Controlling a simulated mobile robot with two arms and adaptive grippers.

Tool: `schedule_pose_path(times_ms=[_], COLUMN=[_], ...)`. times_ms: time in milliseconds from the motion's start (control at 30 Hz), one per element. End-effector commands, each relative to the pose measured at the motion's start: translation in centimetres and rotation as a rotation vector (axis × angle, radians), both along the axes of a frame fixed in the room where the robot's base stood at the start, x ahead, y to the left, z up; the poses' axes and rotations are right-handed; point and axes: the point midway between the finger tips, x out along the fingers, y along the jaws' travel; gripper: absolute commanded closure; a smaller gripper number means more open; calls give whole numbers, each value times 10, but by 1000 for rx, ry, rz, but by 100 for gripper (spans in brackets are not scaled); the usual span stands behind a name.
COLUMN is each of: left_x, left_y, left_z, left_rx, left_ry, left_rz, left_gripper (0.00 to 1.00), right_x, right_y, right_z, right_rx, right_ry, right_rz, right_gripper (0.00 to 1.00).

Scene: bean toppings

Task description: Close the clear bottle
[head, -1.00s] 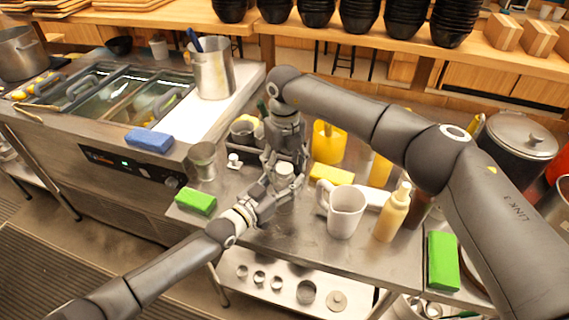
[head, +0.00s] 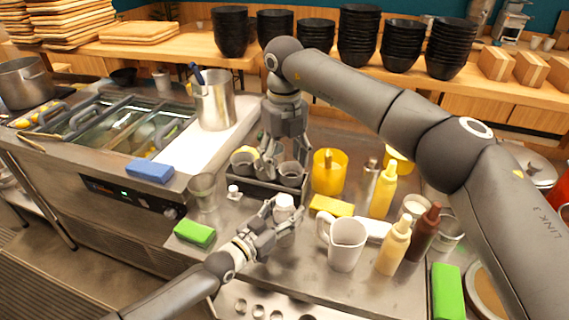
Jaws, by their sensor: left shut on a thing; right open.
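The clear bottle shows mainly as a white top (head: 284,202) on the steel counter; its body is mostly hidden by my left gripper (head: 277,222), which is shut around it from the front left. The white top appears to sit on the bottle, but I cannot tell how tightly. My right gripper (head: 281,160) points down, open, behind and above the bottle and apart from its top. It overlaps a dark tray with cups in the view.
A white pitcher (head: 346,243) stands right of the bottle, with sauce bottles (head: 393,246) beyond it. A yellow block (head: 331,206) lies behind. A green sponge (head: 194,234), a metal cup (head: 203,192) and a small white item (head: 233,191) are to the left.

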Motion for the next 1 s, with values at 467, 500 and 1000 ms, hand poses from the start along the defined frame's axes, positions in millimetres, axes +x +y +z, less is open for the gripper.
schedule_pose_path(times_ms=[467,500,1000], left_x=[0,0,-32], left_y=[0,0,29], left_z=[0,0,-2], left_rx=[0,0,1], left_ry=[0,0,4], left_rz=[0,0,1], left_gripper=[22,22,22], right_x=[0,0,0], right_y=[0,0,0], right_z=[0,0,0], right_rx=[0,0,0], right_ry=[0,0,0], right_rz=[0,0,0], right_gripper=[39,39,39])
